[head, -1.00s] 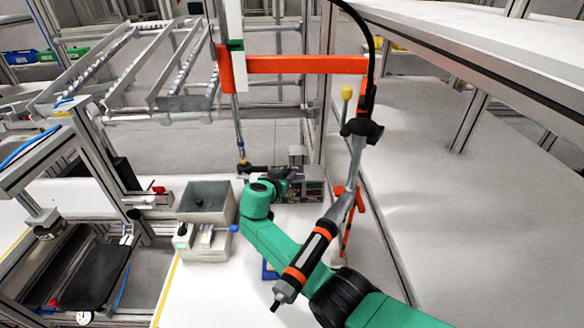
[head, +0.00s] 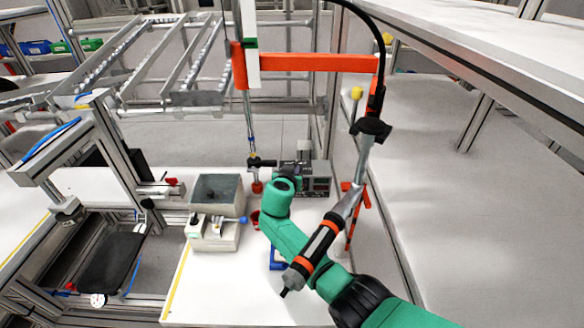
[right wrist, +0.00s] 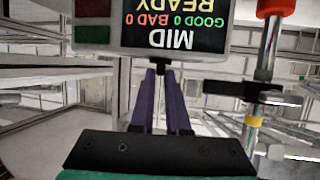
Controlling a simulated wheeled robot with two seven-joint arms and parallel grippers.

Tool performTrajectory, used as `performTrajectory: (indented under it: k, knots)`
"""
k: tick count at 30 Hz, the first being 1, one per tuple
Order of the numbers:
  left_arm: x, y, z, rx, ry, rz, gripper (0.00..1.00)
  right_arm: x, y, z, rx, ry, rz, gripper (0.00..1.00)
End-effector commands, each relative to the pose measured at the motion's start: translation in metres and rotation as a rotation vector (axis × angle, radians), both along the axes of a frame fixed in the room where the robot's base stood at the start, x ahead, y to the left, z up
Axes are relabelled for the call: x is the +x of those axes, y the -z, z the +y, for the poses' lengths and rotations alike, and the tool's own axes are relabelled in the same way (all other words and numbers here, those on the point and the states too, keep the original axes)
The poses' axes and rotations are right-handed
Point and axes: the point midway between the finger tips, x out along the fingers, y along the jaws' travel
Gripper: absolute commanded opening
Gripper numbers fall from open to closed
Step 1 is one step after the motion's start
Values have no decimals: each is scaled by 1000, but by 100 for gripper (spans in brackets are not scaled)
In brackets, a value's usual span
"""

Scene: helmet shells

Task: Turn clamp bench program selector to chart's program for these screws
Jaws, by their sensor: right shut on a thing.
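A grey control box (head: 318,182) stands at the back of the white bench in the head view. In the right wrist view its screen (right wrist: 172,32) shows upside down and reads MID, READY, GOOD 0, BAD 0. My right gripper (right wrist: 163,72) has its purple fingers close together at the box's lower edge in that view. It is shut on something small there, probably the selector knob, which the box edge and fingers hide. In the head view my green right arm (head: 285,225) reaches to the box and covers part of it. My left gripper is not in view. No chart is readable.
A hanging screwdriver (head: 318,250) crosses in front of my right arm. A grey bin (head: 218,192) and a white device (head: 213,235) stand left of the arm. An orange beam (head: 310,62) spans above. Bare bench lies at the front.

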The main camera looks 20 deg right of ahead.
Motion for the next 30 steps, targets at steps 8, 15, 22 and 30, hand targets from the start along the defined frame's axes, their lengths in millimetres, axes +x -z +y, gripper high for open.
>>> performTrajectory:
  k: [8, 15, 22, 30]
  knots:
    - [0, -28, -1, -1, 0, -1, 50, -3, -6, -11, -2, -211, -1, 0]
    - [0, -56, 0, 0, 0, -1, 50, -3, -8, -17, -3, -387, -1, 0]
    - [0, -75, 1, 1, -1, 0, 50, -3, -7, -20, -5, -498, -2, 0]
    - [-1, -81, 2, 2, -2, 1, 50, -2, -3, -21, -4, -545, -3, 0]
